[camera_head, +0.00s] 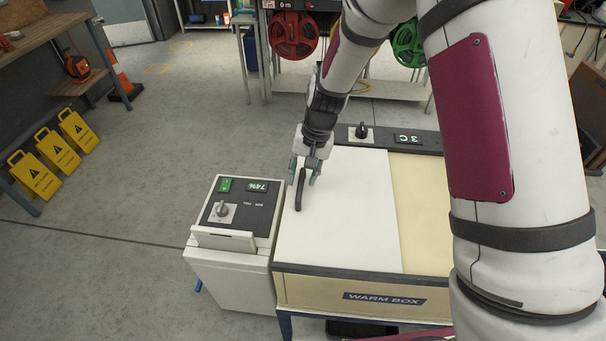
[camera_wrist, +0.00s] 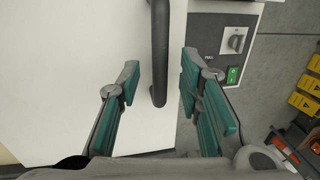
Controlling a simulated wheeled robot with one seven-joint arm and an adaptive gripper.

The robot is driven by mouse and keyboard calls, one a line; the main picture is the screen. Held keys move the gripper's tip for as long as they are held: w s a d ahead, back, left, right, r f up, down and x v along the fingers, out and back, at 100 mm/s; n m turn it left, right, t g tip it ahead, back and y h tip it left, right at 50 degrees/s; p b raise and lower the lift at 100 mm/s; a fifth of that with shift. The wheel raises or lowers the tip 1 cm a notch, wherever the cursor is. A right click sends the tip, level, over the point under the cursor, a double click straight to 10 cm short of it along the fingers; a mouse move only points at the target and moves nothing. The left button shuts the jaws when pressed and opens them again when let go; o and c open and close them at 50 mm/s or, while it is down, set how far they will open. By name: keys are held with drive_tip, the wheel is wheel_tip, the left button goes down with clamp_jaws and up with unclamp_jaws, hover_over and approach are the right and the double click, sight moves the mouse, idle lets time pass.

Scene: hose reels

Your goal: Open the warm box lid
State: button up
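My gripper (camera_head: 306,172) is over the handle. In the wrist view my gripper (camera_wrist: 158,82) is open, with one teal finger on each side of the handle and a gap to both.
A grey control unit (camera_head: 237,240) with a knob, a green switch and a "74%" display stands left of the box. A dark panel (camera_head: 390,138) reading "3 C" runs along the box's back. Yellow signs (camera_head: 58,149) stand at far left; hose reels (camera_head: 293,36) stand behind.

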drive_tip(key=shift+f, duration=0.1)
drive_tip(key=shift+c, duration=0.6)
clamp_jaws()
drive_tip(key=p, duration=0.1)
hover_over(384, 197)
drive_tip(key=shift+o, duration=0.6)
unclamp_jaws()
